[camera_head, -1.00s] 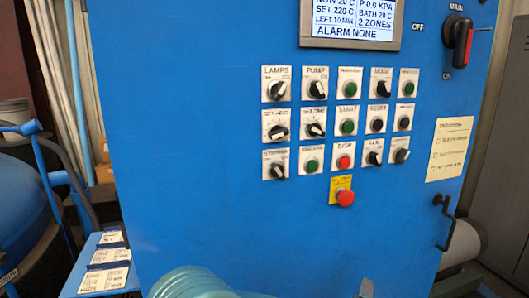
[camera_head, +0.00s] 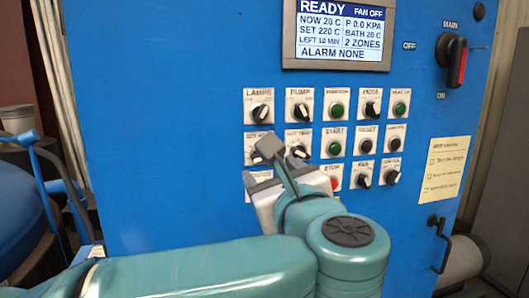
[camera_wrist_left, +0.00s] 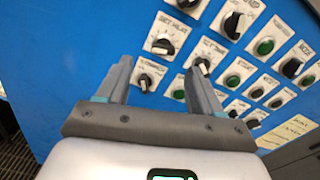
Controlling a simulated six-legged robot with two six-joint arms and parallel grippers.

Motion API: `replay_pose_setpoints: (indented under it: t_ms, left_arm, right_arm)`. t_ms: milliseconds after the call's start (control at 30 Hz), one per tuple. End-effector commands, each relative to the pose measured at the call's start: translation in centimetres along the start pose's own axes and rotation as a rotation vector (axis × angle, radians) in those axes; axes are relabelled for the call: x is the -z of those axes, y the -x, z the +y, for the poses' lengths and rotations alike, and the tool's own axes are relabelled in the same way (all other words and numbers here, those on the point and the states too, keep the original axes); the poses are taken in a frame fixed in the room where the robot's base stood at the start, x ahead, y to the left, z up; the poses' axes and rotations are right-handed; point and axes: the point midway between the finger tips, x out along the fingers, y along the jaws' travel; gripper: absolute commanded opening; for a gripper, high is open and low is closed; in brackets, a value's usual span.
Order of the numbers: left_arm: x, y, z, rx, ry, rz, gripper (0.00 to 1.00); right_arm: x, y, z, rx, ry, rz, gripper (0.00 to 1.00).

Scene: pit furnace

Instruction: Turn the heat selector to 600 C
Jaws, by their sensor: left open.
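The heat selector, a black knob with a pale pointer on a white plate, shows in the left wrist view (camera_wrist_left: 162,46), just beyond the fingertips. In the head view its plate (camera_head: 256,137) is partly hidden behind my left gripper (camera_head: 260,164). The left gripper is open and empty, its fingers pointing at the panel; no contact shows. In the wrist view the knob lies between the two fingers (camera_wrist_left: 158,70) in picture width, ahead of them. The display (camera_head: 339,32) reads READY, SET 220 C, NOW 20 C. My right gripper is out of view.
The time knob (camera_wrist_left: 203,64) sits close by, near the right finger in the wrist view. The lamps knob (camera_head: 261,110) and pump knob (camera_head: 300,110) are above. Several buttons and knobs crowd the blue panel (camera_head: 170,120). The main switch (camera_head: 456,60) is upper right.

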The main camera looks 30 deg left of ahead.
Motion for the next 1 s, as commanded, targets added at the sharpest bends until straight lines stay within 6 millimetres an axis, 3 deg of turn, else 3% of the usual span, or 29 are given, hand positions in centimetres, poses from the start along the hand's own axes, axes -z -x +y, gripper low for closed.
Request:
replay_pose_setpoints:
  t_ms: [100,300,733,900,1000]
  left_arm:
    - [-0.2,-2.9,-0.1,-0.006,-0.004,-0.001,0.66]
    - [-0.1,-6.0,-0.3,-0.002,-0.003,-0.002,0.66]
    - [0.2,-7.2,-0.5,0.002,-0.003,-0.001,0.66]
    - [0.2,-7.2,-0.4,0.001,-0.003,-0.001,0.11]
    - [0.2,-7.2,-0.4,0.000,-0.004,-0.001,0.10]
  right_arm:
    - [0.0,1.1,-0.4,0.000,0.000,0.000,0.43]
    - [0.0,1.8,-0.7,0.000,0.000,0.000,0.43]
    - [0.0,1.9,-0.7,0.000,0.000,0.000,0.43]
    - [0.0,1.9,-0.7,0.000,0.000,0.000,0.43]
    - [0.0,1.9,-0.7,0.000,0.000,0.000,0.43]
